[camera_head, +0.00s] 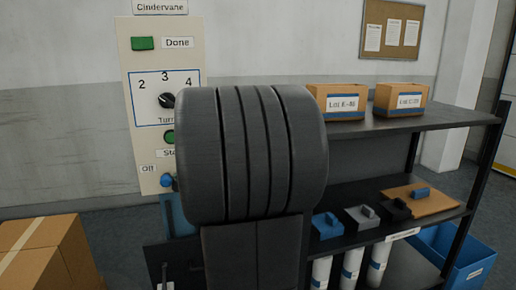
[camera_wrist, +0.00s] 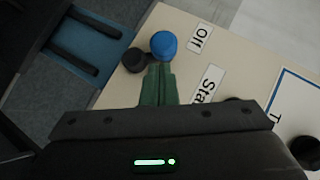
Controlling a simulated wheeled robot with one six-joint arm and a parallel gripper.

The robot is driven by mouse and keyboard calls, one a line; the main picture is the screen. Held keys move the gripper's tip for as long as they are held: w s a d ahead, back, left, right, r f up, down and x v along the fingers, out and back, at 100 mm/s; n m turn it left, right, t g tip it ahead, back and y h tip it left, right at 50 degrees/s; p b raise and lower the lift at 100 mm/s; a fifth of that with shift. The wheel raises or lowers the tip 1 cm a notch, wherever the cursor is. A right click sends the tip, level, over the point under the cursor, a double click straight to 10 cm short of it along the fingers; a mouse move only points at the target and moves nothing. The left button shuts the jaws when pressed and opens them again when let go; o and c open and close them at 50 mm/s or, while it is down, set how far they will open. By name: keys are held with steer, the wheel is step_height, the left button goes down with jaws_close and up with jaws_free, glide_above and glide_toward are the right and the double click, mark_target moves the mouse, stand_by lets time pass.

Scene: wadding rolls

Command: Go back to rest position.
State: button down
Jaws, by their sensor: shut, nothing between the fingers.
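My gripper (camera_wrist: 160,68) shows in the wrist view as two green fingers, shut together with nothing between them. Its tips are close below a round blue knob (camera_wrist: 164,44) and a black knob (camera_wrist: 134,60) on the cream control panel (camera_wrist: 180,78). I cannot tell whether the tips touch either knob. In the head view the panel (camera_head: 192,55) stands on the left against the wall. It bears a green Done light (camera_head: 143,43) and a black turns dial (camera_head: 167,100). My own dark arm hides its lower right part and my gripper.
A shelf rack (camera_head: 425,122) stands at the right, with two labelled boxes (camera_head: 338,102) (camera_head: 402,99) on top and blue, grey and black pieces below. A blue bin (camera_head: 462,255) is at lower right. A cardboard box (camera_head: 45,250) sits at lower left.

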steer(key=w+d+f+m+t+y+b, duration=0.2)
steer(key=d+f+m+t+y+b, duration=0.2)
steer(key=m+y, duration=0.3)
steer(key=shift+w+d, duration=0.25)
steer(key=shift+d, duration=0.1)
stand_by(0.4)
steer(key=shift+f, duration=0.1)
stand_by(0.4)
